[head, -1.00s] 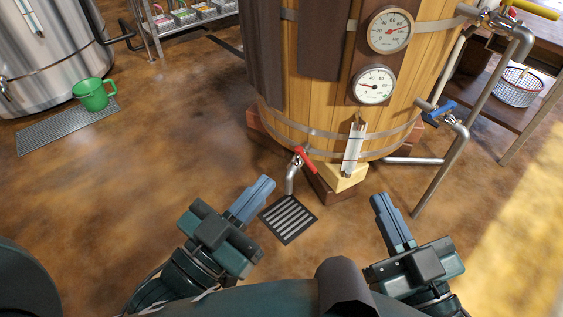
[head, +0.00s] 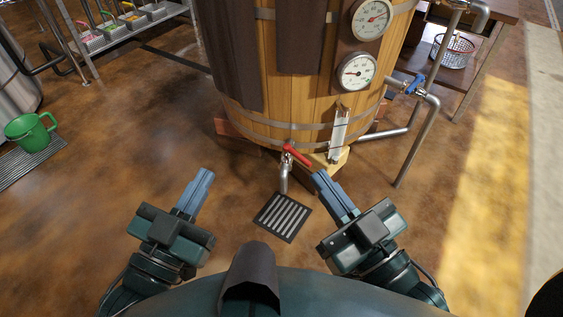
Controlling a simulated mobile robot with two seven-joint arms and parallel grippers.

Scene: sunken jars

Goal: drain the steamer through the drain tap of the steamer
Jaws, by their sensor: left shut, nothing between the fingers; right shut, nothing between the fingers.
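The steamer (head: 283,100) is a wooden-stave vessel with metal hoops, standing ahead of me. Its drain tap (head: 284,170) is a metal spout low at the front, with a red lever handle (head: 297,155) slanting down to the right. The spout points down above a floor drain grate (head: 283,216). My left gripper (head: 205,175) is shut and empty, left of the tap and apart from it. My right gripper (head: 322,176) is shut and empty, just right of the tap and below the handle's end in the picture; whether it touches cannot be told.
Two dials (head: 357,70) and a sight glass (head: 338,135) are on the steamer's front. A pipe with a blue-handled valve (head: 415,85) runs at right. The floor between is clear.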

